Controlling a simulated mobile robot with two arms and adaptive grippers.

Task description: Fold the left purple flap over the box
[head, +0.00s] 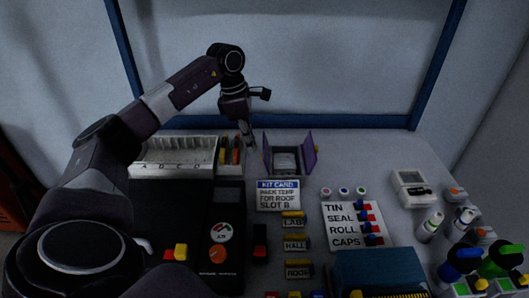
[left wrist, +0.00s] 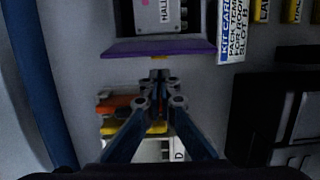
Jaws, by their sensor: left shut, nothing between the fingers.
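The box (head: 285,175) stands at the back of the table with a grey item inside. Its left purple flap (head: 267,153) stands up, opened outward. A second purple flap (head: 309,153) stands up on the right side. In the left wrist view the left flap (left wrist: 160,47) crosses the top, with the item labelled HALL (left wrist: 164,14) beyond it. My left gripper (head: 248,134) is shut and empty, just left of the left flap. Its fingertips (left wrist: 160,82) show close to the flap's outer side; whether they touch it I cannot tell. My right gripper is not in view.
A white lettered tray (head: 172,172) and a holder with coloured sticks (head: 229,155) stand left of the box. A kit card (head: 278,195) stands in front of it. A word board (head: 352,226) and several bottles are to the right. A blue-framed panel (head: 290,121) rises behind.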

